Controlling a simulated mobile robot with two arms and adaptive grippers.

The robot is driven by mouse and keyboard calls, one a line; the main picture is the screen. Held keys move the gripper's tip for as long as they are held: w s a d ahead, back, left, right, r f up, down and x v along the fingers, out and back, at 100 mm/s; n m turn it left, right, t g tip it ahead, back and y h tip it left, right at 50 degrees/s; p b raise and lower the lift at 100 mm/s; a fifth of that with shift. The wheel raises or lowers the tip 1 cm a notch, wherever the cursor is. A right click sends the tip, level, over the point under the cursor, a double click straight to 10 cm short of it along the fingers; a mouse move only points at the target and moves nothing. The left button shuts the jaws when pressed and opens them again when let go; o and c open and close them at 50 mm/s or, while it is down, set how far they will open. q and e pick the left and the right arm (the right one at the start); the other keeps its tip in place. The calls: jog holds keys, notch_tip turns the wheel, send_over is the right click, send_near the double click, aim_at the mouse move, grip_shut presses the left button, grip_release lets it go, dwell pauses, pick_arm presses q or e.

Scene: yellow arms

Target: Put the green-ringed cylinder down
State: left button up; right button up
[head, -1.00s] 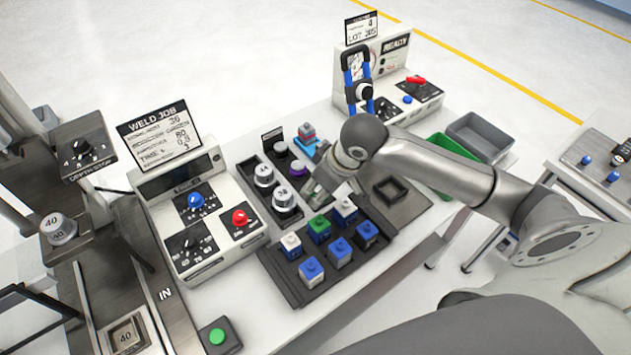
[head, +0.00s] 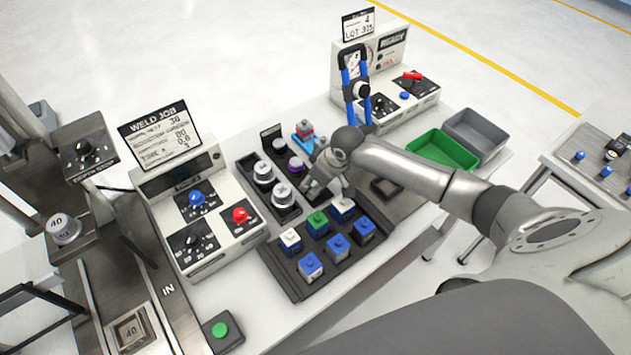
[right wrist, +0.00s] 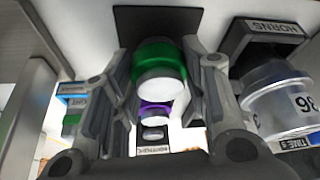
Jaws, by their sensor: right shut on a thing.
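My right gripper (head: 322,192) is low over the dark holders on the table, beside the silver cylinders. In the right wrist view its two fingers (right wrist: 160,95) are shut around the green-ringed cylinder (right wrist: 160,62), which has a green band and a pale round end. A dark square (right wrist: 157,22) shows beyond it. In the head view the gripper hides the held cylinder, and I cannot tell whether it touches a surface. A purple-ringed cylinder (head: 297,165) stands in the rack nearby and shows between the fingers in the wrist view (right wrist: 155,112). My left gripper is not in view.
Silver cylinders (head: 283,195) stand close left of the gripper; one marked 36 (right wrist: 283,103) shows in the wrist view. A block tray (head: 335,277) lies in front. A weld panel (head: 200,205) stands left, green and grey bins (head: 440,150) right.

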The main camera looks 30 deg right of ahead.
jog(key=shift+f, duration=0.2)
jog(key=shift+f, duration=0.15)
jog(key=o, duration=1.2)
jog(key=b+v, duration=0.1)
jog(key=v, duration=1.1)
